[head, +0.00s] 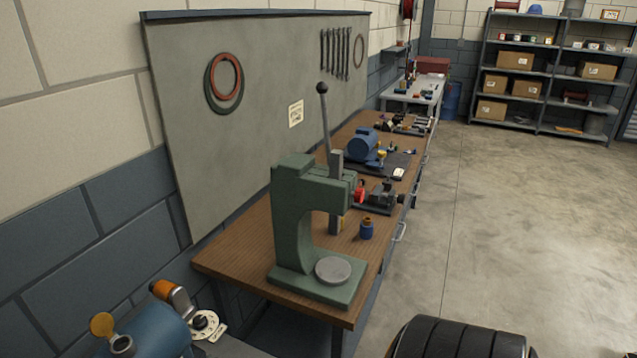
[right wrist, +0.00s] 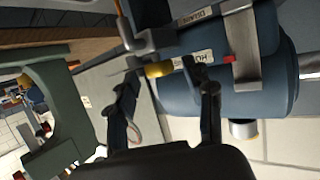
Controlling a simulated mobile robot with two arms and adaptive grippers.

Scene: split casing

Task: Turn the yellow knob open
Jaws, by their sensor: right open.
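The yellow knob (right wrist: 158,69) is small and shows in the right wrist view, beside a grey metal bracket (right wrist: 153,40) in front of a blue rounded body with labels (right wrist: 195,85). My right gripper (right wrist: 166,80) is open, its two dark fingers pointing towards the knob. The knob lies between the fingertips in the picture, nearer the left one; I cannot tell whether they touch it. In the head view, I cannot identify this knob for certain. Neither gripper shows there, and my left gripper is in no view.
A green press (head: 293,215) with a round plate stands on the wooden workbench (head: 235,262); it also shows in the right wrist view (right wrist: 50,115). A blue body with an orange part (head: 165,338) is at lower left. A black ribbed object (head: 460,342) is at the bottom. Floor at right is clear.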

